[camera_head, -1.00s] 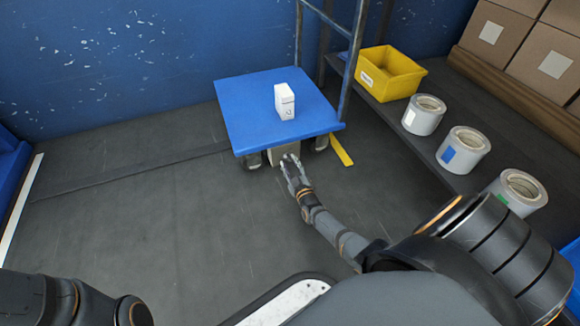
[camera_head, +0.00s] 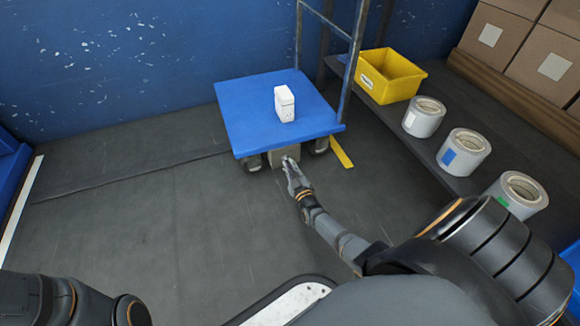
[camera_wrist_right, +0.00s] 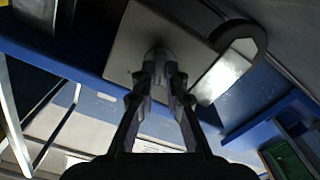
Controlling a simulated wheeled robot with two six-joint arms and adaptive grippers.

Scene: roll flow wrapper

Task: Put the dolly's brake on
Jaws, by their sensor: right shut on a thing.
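The dolly (camera_head: 245,115) is a flat blue deck on dark wheels, with an upright frame at its right rear. A grey-beige plate (camera_head: 276,158) sits low under the front edge of the deck. In the wrist view the plate (camera_wrist_right: 135,35) carries a small rounded knob (camera_wrist_right: 158,55). My right gripper (camera_head: 289,163) reaches in under the front edge. In the wrist view its fingertips (camera_wrist_right: 161,75) are shut on the knob, which they partly hide. I cannot tell the brake's position. My left gripper is out of view; only dark parts of that arm show at the lower left.
A white box (camera_head: 285,104) stands on the deck. A yellow strip (camera_head: 341,151) lies on the floor beside the right wheel. A shelf on the right holds a yellow bin (camera_head: 390,75) and white rolls (camera_head: 463,152). The floor left of my right arm is clear.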

